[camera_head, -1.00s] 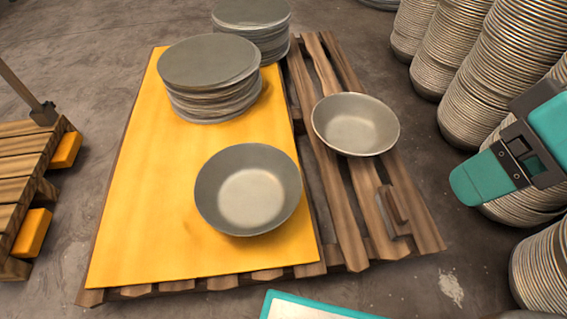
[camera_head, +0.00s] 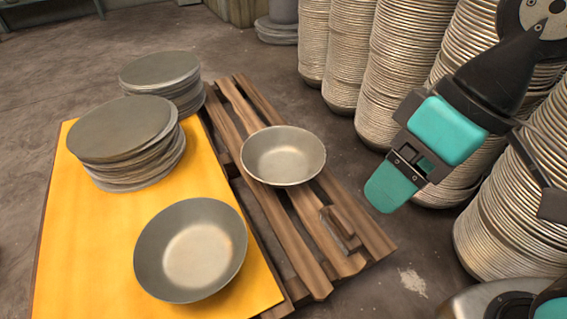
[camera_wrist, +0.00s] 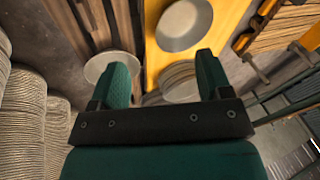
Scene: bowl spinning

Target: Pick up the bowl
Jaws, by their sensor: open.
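One grey metal bowl (camera_head: 190,250) sits upright and empty on the yellow sheet. A second metal bowl (camera_head: 284,155) rests on the bare wooden slats to its right. My gripper (camera_head: 388,186) is to the right of both bowls, above the floor beside the pallet, apart from them. In the wrist view my gripper (camera_wrist: 163,68) has its two green fingers spread with nothing held between them. That view shows the bowl on the yellow sheet (camera_wrist: 184,25) beyond the fingers. The bowl on the slats (camera_wrist: 101,64) is partly hidden by the left finger.
The yellow sheet (camera_head: 90,225) covers the left part of a wooden pallet (camera_head: 300,262). Stacks of grey metal discs (camera_head: 125,130) stand at its back. Tall bowl stacks (camera_head: 395,75) line the right, close to my arm. Bare floor (camera_head: 400,262) lies between pallet and stacks.

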